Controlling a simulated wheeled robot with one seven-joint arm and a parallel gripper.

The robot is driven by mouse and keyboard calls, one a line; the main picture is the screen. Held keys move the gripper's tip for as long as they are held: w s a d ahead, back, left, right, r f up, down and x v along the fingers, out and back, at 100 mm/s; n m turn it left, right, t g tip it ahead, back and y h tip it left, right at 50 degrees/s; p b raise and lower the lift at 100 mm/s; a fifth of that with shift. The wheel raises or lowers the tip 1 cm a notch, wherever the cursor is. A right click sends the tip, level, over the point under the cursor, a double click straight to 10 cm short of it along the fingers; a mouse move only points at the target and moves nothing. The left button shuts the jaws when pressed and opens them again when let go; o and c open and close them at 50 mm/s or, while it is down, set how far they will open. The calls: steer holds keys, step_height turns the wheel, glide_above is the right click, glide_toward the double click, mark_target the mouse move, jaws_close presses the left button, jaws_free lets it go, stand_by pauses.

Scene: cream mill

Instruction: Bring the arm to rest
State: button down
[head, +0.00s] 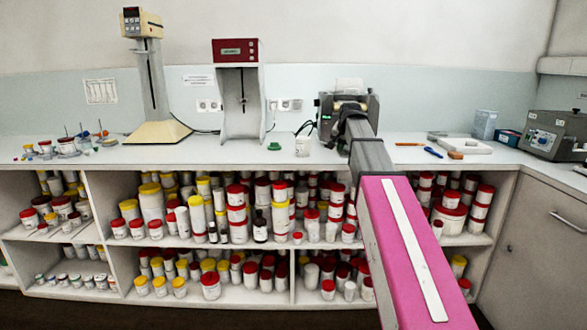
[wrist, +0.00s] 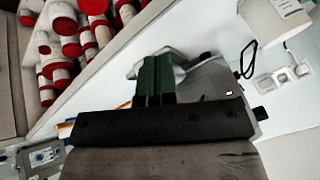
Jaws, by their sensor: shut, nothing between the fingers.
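My arm reaches from the lower right of the head view toward the counter. My gripper (wrist: 154,66) shows in the wrist view as two dark green fingers shut together, with nothing between them. In the head view its fingers are hidden behind my own arm and wrist. The wrist is in front of a grey machine (head: 327,101) at the back of the counter. I cannot tell the gap between them.
A white jar (head: 303,146) and a green lid (head: 274,146) are on the counter (head: 225,151), left of my arm. A red-topped mixer (head: 236,52) and a cream mixer (head: 157,130) stand farther left. A control box (head: 555,132) is at right. Shelves below hold many jars.

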steer(key=s+f+n+g, duration=0.1)
steer(key=s+f+g, duration=0.1)
steer(key=s+f, duration=0.8)
steer(key=s+f+n+g, duration=0.15)
steer(key=s+f, duration=0.25)
steer(key=f, duration=1.1)
steer(key=s+f+n+g, duration=0.3)
steer(key=s+f, duration=1.4)
steer(key=s, duration=0.2)
steer(key=shift+a+h, duration=0.15)
steer(key=shift+h, duration=0.15)
